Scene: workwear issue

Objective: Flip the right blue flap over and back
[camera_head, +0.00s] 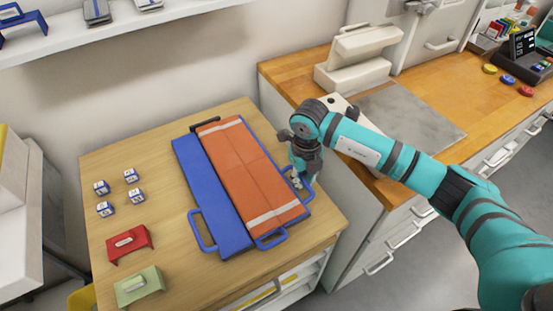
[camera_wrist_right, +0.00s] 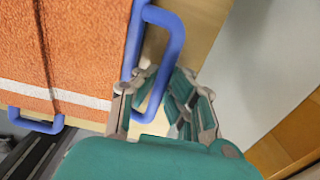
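A blue folding board (camera_head: 212,195) lies on the wooden table with an orange garment (camera_head: 245,165) with pale stripes spread over its middle and right side. The right blue flap is mostly hidden under the garment; its loop handle (camera_wrist_right: 174,38) sticks out at the right edge. My right gripper (camera_head: 298,181) is at this handle, beside the board's right edge. In the right wrist view its fingertips (camera_wrist_right: 163,78) close in on both sides of the handle's outer bar. The flap appears to lie flat. The garment (camera_wrist_right: 75,45) also fills the left of that view. My left gripper is not in view.
Small white-and-blue blocks (camera_head: 132,176), a red holder (camera_head: 128,243) and a green holder (camera_head: 138,287) stand at the table's left. A shelf (camera_head: 120,32) runs above.

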